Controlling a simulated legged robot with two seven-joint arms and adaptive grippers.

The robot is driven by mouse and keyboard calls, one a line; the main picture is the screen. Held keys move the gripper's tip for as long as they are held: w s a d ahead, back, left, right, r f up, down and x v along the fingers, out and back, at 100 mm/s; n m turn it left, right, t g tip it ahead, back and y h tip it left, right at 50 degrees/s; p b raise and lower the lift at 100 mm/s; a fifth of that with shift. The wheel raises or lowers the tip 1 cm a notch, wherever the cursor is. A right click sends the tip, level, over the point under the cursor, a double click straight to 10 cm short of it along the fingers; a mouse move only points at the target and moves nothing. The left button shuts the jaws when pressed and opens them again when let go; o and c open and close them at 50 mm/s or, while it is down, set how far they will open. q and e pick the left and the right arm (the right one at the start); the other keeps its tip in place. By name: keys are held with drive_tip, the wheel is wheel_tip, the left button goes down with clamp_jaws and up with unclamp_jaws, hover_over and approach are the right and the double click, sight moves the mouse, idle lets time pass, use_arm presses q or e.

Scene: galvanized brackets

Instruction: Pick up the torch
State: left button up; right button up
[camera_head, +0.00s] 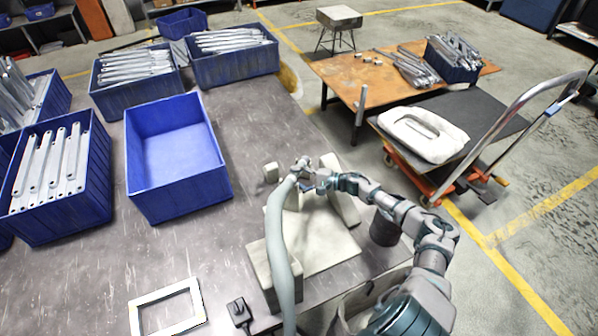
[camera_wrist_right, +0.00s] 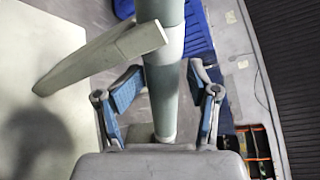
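The torch (camera_wrist_right: 163,80) shows in the right wrist view as a grey-green tube running down the middle. In the head view a thick grey-green hose (camera_head: 280,245) curves up from the front edge to my right gripper (camera_head: 303,176), where the gripper partly hides its end. In the right wrist view the blue-padded fingers of this gripper (camera_wrist_right: 162,103) stand apart on either side of the tube. Gaps show beside the tube, so the gripper looks open around it, not closed on it. My left gripper is not in view.
Pale fixture blocks and a plate (camera_head: 325,248) lie under the right gripper. An empty blue bin (camera_head: 180,205) stands to the left, with several bracket-filled bins around it. A white frame (camera_head: 167,303) lies at the front left. An orange table (camera_head: 345,78) and a trolley (camera_head: 480,115) stand right.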

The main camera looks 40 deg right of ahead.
drive_tip(key=shift+s+a+r, duration=0.15)
drive_tip(key=shift+a+r, duration=0.05)
drive_tip(key=shift+a, duration=0.15)
drive_tip(key=c, duration=0.9)
drive_tip(key=shift+r, duration=0.15)
